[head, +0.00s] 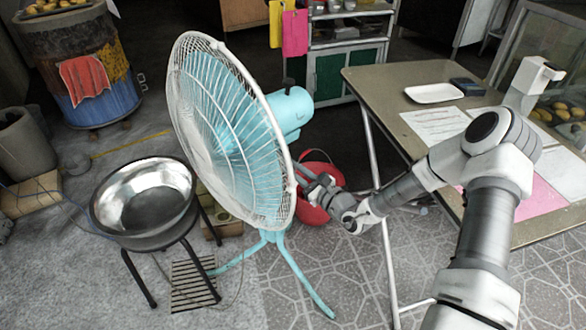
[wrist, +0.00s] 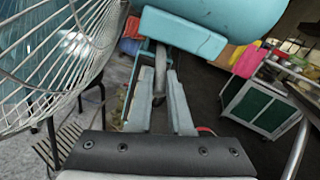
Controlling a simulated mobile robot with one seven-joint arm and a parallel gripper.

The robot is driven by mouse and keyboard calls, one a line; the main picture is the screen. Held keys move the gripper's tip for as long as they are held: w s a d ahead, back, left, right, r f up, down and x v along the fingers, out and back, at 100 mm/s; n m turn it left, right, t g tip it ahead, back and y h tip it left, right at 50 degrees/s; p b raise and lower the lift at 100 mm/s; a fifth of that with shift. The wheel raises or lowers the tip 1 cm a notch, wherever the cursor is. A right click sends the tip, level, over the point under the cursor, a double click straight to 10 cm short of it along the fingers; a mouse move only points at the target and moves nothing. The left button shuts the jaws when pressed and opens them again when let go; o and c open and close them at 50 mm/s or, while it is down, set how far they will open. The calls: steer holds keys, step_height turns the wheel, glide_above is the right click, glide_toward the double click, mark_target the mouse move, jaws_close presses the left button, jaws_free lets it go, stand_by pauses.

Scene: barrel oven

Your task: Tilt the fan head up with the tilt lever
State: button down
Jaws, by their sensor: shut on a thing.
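The light-blue fan stands on the tiled floor, with its round wire cage (head: 222,130) facing left and its motor housing (head: 290,112) behind. In the wrist view the housing (wrist: 220,15) fills the top and the cage (wrist: 50,55) the left. The tilt lever (wrist: 160,62), a thin grey piece, hangs below the housing. My gripper (wrist: 157,88) has its fingers on either side of the lever and is shut on it. In the head view my gripper (head: 308,178) is just behind the cage, under the housing; the lever is not discernible there.
A table (head: 385,80) with papers and a white tray (head: 434,93) stands to the right, its legs near my arm. A metal basin (head: 145,200) on a stand is left of the fan. A red bucket (head: 318,165) sits behind my gripper. A barrel (head: 85,65) stands at the back left.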

steer(key=shift+f, duration=0.15)
stand_by(0.4)
steer(key=shift+w+a+f+t+b, duration=0.15)
steer(key=shift+f+t+b, duration=0.25)
steer(key=shift+f+b, duration=0.45)
steer(key=shift+w+a+f+t+y+b, duration=0.2)
steer(key=shift+t+y+b, duration=0.25)
steer(key=shift+b, duration=0.15)
steer(key=shift+w+a+f+t+y+b, duration=0.1)
steer(key=shift+f+t+y+b, duration=0.1)
steer(key=shift+t+y+b, duration=0.25)
steer(key=c, duration=0.8)
jaws_free()
steer(key=shift+c, duration=0.2)
steer(key=shift+s, duration=0.1)
steer(key=p+v, duration=0.4)
steer(key=v, duration=1.3)
steer(key=shift+d+r, duration=0.2)
